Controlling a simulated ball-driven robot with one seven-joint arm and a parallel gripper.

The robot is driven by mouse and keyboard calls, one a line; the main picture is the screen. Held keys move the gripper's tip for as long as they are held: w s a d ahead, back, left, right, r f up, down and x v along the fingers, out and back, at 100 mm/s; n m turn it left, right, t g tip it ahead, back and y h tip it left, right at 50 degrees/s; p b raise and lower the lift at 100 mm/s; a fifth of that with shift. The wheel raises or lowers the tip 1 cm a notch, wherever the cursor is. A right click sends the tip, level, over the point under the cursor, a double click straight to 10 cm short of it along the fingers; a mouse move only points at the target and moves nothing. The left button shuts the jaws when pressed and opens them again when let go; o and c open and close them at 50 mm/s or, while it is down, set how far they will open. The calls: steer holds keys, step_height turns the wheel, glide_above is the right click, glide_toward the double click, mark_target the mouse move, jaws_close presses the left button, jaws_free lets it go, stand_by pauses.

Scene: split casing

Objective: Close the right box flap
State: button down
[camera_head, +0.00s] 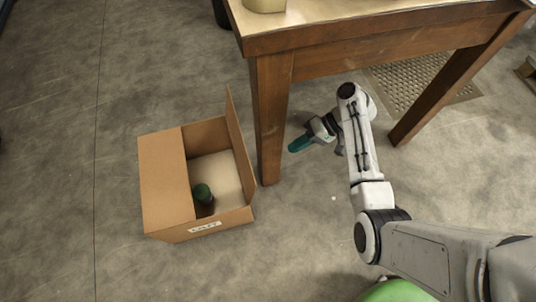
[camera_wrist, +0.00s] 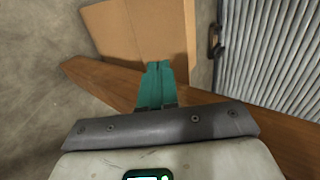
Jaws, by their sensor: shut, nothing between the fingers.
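An open cardboard box (camera_head: 163,185) stands on the floor at left in the head view. Its left flap lies flat over the left part of the opening. A dark green round object (camera_head: 203,194) is inside the box. My gripper (camera_head: 292,147) has teal fingers, shut and empty. It is to the right of the right flap and apart from it, beyond the table leg in the picture. In the wrist view the shut fingers (camera_wrist: 157,70) point toward a cardboard panel (camera_wrist: 135,28), likely the box.
A wooden table (camera_head: 380,38) stands at the back. Its front leg (camera_head: 270,120) comes between my gripper and the box in the head view, and wood crosses behind my fingers in the wrist view (camera_wrist: 100,78). A ribbed grey panel (camera_wrist: 268,50) is at right there. Floor left is clear.

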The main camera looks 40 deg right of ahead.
steer(key=a+r+b+x, duration=0.1)
steer(key=r+b+x, duration=0.1)
steer(key=x, duration=1)
steer(key=shift+w+a, duration=0.35)
steer(key=shift+a, duration=0.15)
steer(key=shift+a+r, duration=0.1)
steer(key=shift+r, duration=0.1)
